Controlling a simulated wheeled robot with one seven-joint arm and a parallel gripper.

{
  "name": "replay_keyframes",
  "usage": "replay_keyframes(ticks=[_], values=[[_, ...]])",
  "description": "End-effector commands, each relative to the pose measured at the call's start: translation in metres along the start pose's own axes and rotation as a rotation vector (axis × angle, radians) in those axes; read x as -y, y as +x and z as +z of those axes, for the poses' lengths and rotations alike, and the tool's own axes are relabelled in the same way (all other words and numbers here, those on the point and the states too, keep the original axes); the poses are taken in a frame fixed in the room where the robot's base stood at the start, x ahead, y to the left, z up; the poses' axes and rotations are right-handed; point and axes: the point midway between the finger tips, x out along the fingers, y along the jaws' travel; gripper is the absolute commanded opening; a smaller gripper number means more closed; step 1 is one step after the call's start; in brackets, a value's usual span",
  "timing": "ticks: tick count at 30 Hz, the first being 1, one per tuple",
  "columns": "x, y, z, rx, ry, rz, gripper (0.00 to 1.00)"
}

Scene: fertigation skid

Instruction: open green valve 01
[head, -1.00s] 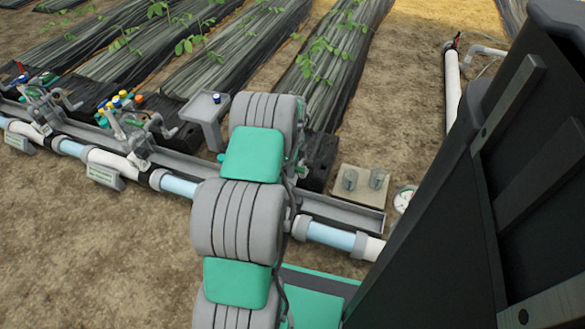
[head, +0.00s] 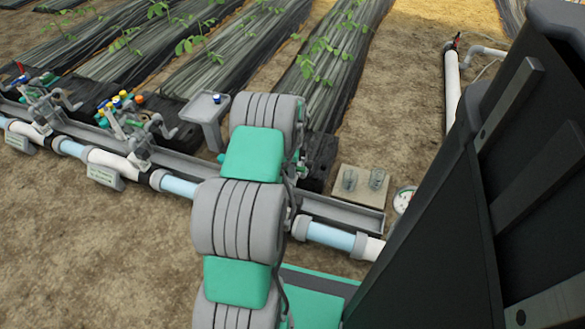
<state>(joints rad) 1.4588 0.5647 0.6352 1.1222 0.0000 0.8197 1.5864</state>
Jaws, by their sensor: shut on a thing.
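My arm stands in the middle of the head view, and its grey and green links cover my gripper. I cannot see the gripper or what it touches. Two valve stations show on the pipe line: one at the far left (head: 42,108) and one nearer (head: 138,130). Each has grey fittings and handles. A few green and dark parts of another assembly (head: 300,165) show just right of my arm, mostly hidden. The labels are too small to read, so I cannot tell which valve is green valve 01.
A white and light-blue pipe (head: 180,186) runs along a grey rail. A grey stand (head: 205,112) with a small blue-topped item, a pad with two clear jars (head: 360,184) and a round gauge (head: 404,199) are nearby. A dark panel fills the right. Bare soil lies left front.

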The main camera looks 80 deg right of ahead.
Motion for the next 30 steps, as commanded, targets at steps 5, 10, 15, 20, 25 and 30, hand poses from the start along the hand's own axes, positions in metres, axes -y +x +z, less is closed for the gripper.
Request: replay_keyframes(ticks=[5, 10, 15, 20, 25, 30], values=[[0.0000, -0.0015, 0.0000, 0.000, -0.366, 0.000, 0.00], [0.0001, -0.0013, 0.0000, 0.000, -0.722, 0.000, 0.00], [0.0000, -0.0012, 0.0000, 0.000, -1.078, 0.000, 0.00], [-0.0001, -0.0007, 0.0000, 0.000, -1.392, 0.000, 0.00], [0.0000, 0.0000, 0.0000, 0.000, -1.509, 0.000, 0.00], [-0.0001, 0.0000, 0.0000, 0.000, -1.507, 0.000, 0.25]])
